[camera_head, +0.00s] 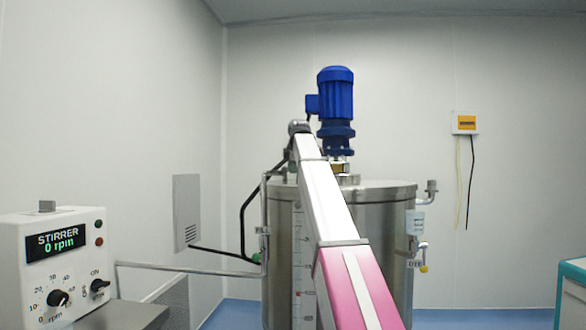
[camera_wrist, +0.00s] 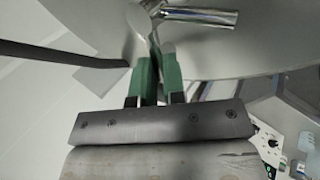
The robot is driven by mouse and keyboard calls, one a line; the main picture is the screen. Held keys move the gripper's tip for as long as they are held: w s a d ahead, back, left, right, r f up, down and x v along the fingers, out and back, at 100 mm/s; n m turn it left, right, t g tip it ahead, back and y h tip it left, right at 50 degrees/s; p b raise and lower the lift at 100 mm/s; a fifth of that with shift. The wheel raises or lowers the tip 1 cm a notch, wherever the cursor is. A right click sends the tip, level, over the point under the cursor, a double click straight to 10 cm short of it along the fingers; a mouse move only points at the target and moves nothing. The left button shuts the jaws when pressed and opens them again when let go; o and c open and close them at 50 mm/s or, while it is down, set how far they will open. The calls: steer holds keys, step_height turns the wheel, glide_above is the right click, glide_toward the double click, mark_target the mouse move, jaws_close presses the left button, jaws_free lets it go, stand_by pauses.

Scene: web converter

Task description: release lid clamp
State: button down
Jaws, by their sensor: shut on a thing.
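The steel tank (camera_head: 390,250) stands behind my arm in the head view, with its flat lid (camera_head: 385,184) on top. In the wrist view the lid or tank surface (camera_wrist: 240,50) fills the upper part as a large grey curved face. My gripper (camera_wrist: 159,56) has two green fingers reaching to this metal. It is shut on a thin part between the fingers, which seems to be the lid clamp; its shape is mostly hidden by the fingers.
A blue stirrer motor (camera_head: 336,100) stands upright on the lid. A shiny metal cylinder (camera_wrist: 205,16) lies just beyond the fingertips. A dark hose (camera_wrist: 60,55) runs at left in the wrist view. The stirrer control box (camera_head: 55,260), reading 0 rpm, stands at left.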

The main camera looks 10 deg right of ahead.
steer(key=shift+a, duration=0.1)
steer(key=shift+w+m+h, duration=0.3)
steer(key=shift+m+h, duration=0.1)
steer(key=shift+m, duration=0.35)
steer(key=shift+w+m+h, duration=0.25)
steer(key=shift+m+h, duration=0.15)
steer(key=shift+m, duration=0.35)
steer(key=c, duration=1)
jaws_free()
steer(key=shift+c, duration=0.2)
steer(key=shift+w+a, duration=0.35)
steer(key=shift+a, duration=0.05)
steer(key=v, duration=1.1)
